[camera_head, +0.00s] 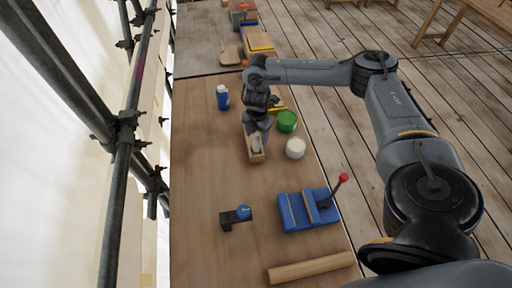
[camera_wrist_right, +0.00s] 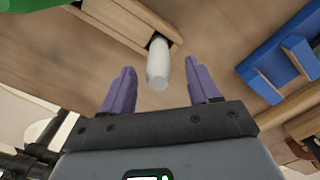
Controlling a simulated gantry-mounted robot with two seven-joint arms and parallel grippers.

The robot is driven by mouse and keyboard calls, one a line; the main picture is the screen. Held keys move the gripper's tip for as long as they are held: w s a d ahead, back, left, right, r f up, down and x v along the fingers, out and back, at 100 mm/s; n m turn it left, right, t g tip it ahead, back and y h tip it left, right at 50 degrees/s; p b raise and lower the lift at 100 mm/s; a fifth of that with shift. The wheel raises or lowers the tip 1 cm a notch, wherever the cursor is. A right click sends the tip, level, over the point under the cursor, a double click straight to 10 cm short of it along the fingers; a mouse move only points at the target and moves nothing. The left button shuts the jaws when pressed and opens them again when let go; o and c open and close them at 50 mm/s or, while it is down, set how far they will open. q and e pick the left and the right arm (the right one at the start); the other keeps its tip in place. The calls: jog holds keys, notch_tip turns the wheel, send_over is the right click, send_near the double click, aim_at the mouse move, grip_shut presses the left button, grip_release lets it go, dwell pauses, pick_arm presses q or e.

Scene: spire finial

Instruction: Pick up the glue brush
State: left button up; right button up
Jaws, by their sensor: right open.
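A pale grey-white rounded handle, apparently the glue brush (camera_wrist_right: 158,62), sticks up out of a slot in a small wooden holder (camera_wrist_right: 128,22). The wooden holder also shows on the workbench in the head view (camera_head: 257,157). My right gripper (camera_head: 258,138) is just above the holder. In the right wrist view its two purple fingers (camera_wrist_right: 160,76) are open, one on each side of the handle, with gaps on both sides. The brush's lower end is hidden inside the holder. My left gripper is not in view.
A green jar (camera_head: 287,121) and a white jar (camera_head: 295,149) stand close right of the holder. A blue bottle (camera_head: 222,98) stands behind left. Nearer are a blue vise (camera_head: 298,212), a blue-knobbed black clamp (camera_head: 232,219) and a wooden bar (camera_head: 310,267). The bench's left middle is clear.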

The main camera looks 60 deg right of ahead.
aim_at(256, 142)
jog(key=shift+w+a+f, duration=0.1)
jog(key=shift+f, duration=2.3)
grip_shut()
